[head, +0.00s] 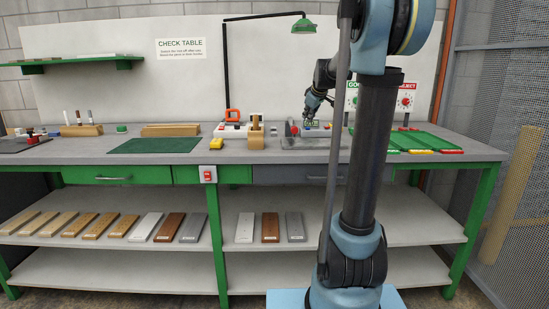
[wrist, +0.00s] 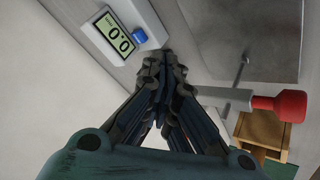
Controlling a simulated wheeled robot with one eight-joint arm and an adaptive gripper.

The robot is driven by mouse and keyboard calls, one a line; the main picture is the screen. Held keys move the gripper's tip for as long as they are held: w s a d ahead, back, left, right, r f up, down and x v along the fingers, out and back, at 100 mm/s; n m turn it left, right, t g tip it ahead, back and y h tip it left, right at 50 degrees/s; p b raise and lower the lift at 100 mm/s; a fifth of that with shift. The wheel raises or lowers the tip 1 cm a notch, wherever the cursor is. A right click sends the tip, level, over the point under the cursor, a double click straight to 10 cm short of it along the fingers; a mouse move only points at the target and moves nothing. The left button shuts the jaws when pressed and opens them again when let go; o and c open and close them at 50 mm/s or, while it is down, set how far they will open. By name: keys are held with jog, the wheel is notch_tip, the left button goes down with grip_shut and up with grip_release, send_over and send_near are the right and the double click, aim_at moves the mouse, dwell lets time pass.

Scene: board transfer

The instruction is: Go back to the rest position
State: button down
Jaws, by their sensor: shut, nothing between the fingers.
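My gripper (head: 308,116) is over the back of the workbench, right of centre, in front of the white back panel. In the wrist view the fingers (wrist: 164,60) are together with nothing between them. A white device with a display reading 0.0 (wrist: 116,34) and a blue button (wrist: 139,36) is close beyond the fingertips, at the upper left. A red knob on a grey rod (wrist: 281,105) is right of the fingers. I cannot tell the exact gap between the fingertips and these things.
A green lamp (head: 304,25) hangs above. Several boards (head: 143,227) lie on the shelf below. A mesh fence (head: 520,130) stands at far right.

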jog(key=s+f+m+g, duration=0.2)
jog(key=s+f, duration=0.6)
jog(key=s, duration=0.7)
jog(key=s+f+m+g+h, duration=0.1)
jog(key=s+f+m, duration=0.3)
jog(key=s+f, duration=0.5)
jog(key=s+d+f+m+g, duration=0.1)
jog(key=s+f, duration=0.8)
jog(key=s, duration=1.4)
jog(key=m+g, duration=0.1)
jog(key=m, duration=0.1)
jog(key=shift+m+g+h, duration=0.3)
jog(key=shift+d+f, duration=0.1)
jog(key=shift+w+f, duration=0.2)
jog(key=shift+w, duration=0.25)
